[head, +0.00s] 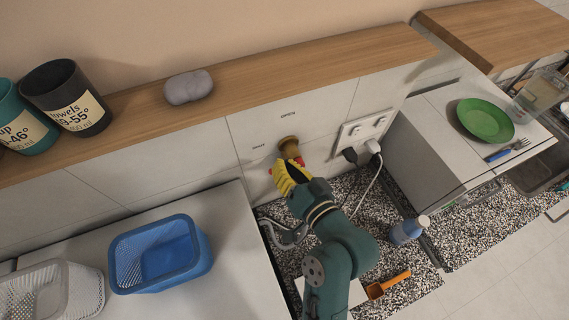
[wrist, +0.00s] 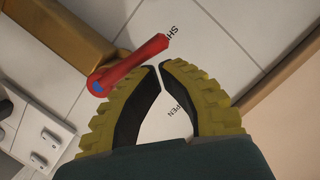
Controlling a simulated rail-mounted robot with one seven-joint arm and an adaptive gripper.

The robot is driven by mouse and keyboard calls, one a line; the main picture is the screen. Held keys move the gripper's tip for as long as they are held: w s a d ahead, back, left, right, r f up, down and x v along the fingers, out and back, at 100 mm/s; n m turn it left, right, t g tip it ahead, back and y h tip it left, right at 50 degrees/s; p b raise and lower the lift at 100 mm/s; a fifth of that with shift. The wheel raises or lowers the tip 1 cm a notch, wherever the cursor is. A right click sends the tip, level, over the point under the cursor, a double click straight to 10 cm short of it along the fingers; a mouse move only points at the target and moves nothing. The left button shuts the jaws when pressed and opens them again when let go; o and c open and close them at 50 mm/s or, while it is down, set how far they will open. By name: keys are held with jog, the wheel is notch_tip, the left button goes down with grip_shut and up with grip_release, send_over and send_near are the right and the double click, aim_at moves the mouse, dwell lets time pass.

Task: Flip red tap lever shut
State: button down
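The red tap lever (wrist: 130,66) has a blue mark at its pivot. In the wrist view its free end points toward the partly hidden "SHUT" lettering, away from "OPEN". In the head view the lever (head: 299,161) is partly hidden by my gripper, with a red end showing to the left of the fingers. The brass tap (head: 288,147) sticks out from the tiled wall. My gripper (wrist: 161,67) has yellow fingers with black inner pads, fingertips together and nothing between them. The fingertips are beside the lever; whether they touch it is unclear.
A wall socket (head: 361,132) with plugs and cables is right of the tap. A wooden ledge (head: 240,77) runs above. A blue basket (head: 158,254) stands on the left counter.

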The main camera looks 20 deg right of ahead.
jog(key=s+d+r, duration=0.3)
jog(key=s+r, duration=0.3)
jog(key=s, duration=0.3)
jog(key=shift+s, duration=0.2)
dwell(0.4)
